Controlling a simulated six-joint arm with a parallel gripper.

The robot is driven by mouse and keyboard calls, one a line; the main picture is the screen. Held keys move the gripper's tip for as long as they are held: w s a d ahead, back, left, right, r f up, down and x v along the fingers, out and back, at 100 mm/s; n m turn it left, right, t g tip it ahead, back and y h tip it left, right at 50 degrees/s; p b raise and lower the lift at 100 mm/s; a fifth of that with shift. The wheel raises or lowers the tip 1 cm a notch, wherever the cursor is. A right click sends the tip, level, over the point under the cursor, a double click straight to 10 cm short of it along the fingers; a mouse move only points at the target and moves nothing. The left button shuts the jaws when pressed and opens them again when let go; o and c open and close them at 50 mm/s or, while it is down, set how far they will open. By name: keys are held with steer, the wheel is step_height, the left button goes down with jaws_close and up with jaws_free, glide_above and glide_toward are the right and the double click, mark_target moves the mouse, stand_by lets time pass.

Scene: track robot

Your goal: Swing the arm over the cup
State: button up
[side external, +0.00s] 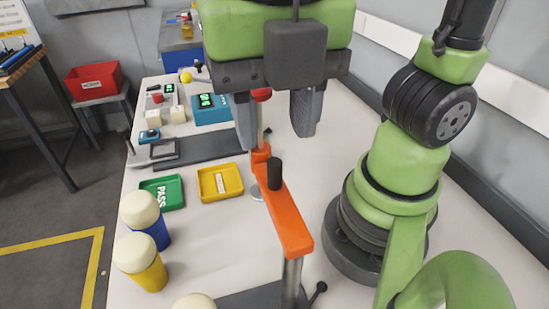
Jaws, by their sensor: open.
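The orange swing arm (288,216) sits on a grey upright post (292,278) at the front of the table. A black peg (274,173) stands up from it. Its far end carries a vertical rod with a red knob (261,95), and a small grey disc (256,193) shows below that end. A blue cup-like holder (155,232) and a yellow one (150,276), both with cream domed tops, stand left of the arm. I cannot tell which thing is the cup.
A green tray (173,204) and a yellow tray (237,196) lie left of the orange arm. Beyond are a dark flat plate (200,152) and a blue box with a green display (209,110). Bare white table lies right of the orange arm, up to my base.

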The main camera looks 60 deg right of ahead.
mark_target(274, 161)
steer(key=shift+f, duration=2.75)
jaws_close()
